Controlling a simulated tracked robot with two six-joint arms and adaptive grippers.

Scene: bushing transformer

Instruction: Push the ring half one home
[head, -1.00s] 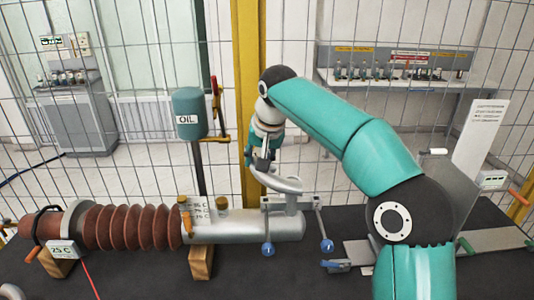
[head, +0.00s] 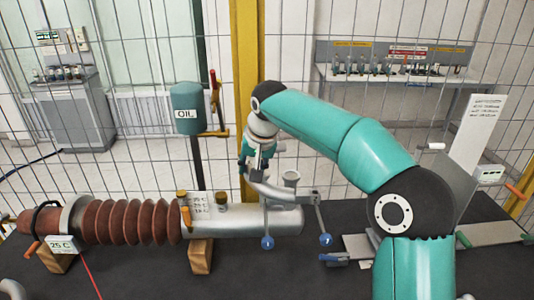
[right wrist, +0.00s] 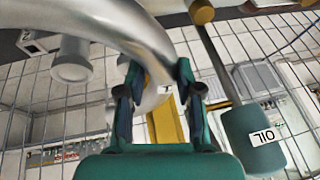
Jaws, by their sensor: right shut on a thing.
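The ring half, a grey metal arc (head: 272,191), is in my right gripper (head: 250,172) in the head view, by the right part of the silver cylinder (head: 240,222). The right wrist view shows the grey arc (right wrist: 130,22) running between the fingers of my right gripper (right wrist: 158,92), which are shut on it. I cannot tell whether the arc touches the cylinder. A short grey cup-like stub (head: 291,178) stands behind the arc, and shows as a round grey fitting (right wrist: 72,62) in the wrist view. My left gripper is not in view.
A bracket with blue-ended handles (head: 268,242) hangs at the cylinder. The ribbed brown bushing (head: 130,222) lies to the left, on wooden blocks (head: 201,257). An OIL canister (head: 187,110) stands behind. The dark table front is mostly clear.

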